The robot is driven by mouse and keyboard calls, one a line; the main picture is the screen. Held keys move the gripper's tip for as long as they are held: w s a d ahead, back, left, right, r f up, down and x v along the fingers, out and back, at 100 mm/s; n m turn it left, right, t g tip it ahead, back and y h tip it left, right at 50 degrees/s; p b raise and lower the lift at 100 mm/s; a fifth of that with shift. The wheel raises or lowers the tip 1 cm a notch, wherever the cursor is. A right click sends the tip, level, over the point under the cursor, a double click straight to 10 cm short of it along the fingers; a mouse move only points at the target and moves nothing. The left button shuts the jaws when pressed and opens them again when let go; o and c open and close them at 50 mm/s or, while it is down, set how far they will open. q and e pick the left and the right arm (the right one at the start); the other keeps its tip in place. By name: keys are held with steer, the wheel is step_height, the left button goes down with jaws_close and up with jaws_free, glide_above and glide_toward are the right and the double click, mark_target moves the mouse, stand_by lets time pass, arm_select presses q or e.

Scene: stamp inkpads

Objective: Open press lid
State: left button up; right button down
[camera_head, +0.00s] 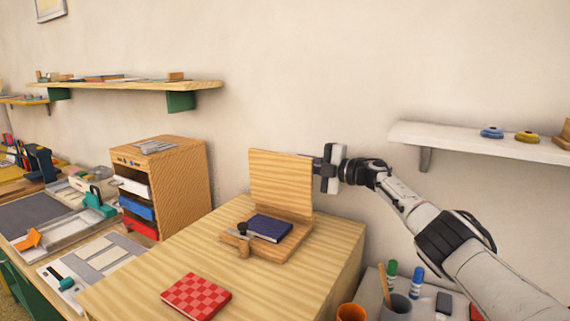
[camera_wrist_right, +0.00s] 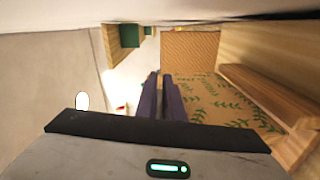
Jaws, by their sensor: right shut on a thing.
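The press has a pale wooden lid (camera_head: 280,182) standing about upright at the back of its wooden base (camera_head: 292,243). A dark blue book (camera_head: 270,228) lies on the base. My right gripper (camera_head: 318,168) is at the lid's right edge, shut on it. The contact is small in the head view and partly hidden. The dark fingers also show close together in the wrist view (camera_wrist_right: 161,98). A small black knob (camera_head: 242,228) sits at the base's front left. My left gripper is out of view.
A red checkered book (camera_head: 197,296) lies on the wooden table top (camera_head: 150,285) in front. A drawer cabinet (camera_head: 180,185) stands at left. A white wall shelf (camera_head: 470,142) is at right, above my right arm.

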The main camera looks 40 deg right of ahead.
steer(key=shift+r, duration=0.2)
steer(key=c, duration=1.9)
jaws_free()
steer(key=shift+a, duration=0.1)
steer(key=shift+f, duration=0.1)
steer(key=shift+p+v, duration=0.35)
steer(key=shift+v, duration=4.8)
